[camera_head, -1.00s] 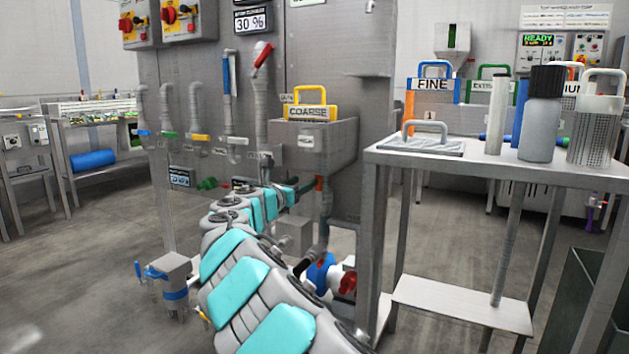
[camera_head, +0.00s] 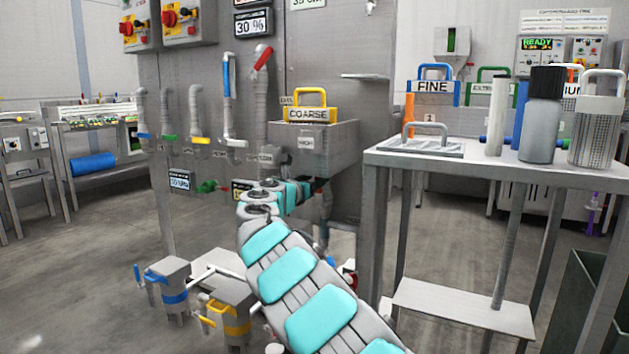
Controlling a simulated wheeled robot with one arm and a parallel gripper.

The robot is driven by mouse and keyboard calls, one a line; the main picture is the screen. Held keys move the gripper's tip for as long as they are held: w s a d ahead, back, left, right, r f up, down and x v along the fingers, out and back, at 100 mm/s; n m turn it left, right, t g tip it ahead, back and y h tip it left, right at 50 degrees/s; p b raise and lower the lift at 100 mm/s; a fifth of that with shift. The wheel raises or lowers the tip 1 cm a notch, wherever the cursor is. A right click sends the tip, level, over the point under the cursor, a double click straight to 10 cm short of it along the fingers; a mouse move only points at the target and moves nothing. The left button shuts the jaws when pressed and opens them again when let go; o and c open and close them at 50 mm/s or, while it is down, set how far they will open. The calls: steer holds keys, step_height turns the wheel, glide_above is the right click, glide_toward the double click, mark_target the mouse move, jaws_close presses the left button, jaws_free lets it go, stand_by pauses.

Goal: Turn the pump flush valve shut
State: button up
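My arm (camera_head: 287,263) rises from the bottom right toward the grey machine, with turquoise pads along its links. Its far part bends right below the hopper. My gripper does not show; the arm hides it or it is out of sight. A small piece of a red part (camera_head: 350,277) shows low beside the arm's right edge. The rest of it and the blue body around it are hidden behind the arm. I cannot tell its handle position. A green valve (camera_head: 207,186) sits on the machine front. No label reading pump flush is legible.
Blue-banded (camera_head: 174,296) and yellow-banded (camera_head: 237,329) grey vessels stand on the floor left of my arm. A steel table (camera_head: 465,163) with a bottle and canisters is close on the right. The hopper (camera_head: 322,150) holds a yellow COARSE frame. Floor at left is clear.

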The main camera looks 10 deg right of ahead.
jaws_close()
stand_by(1.3)
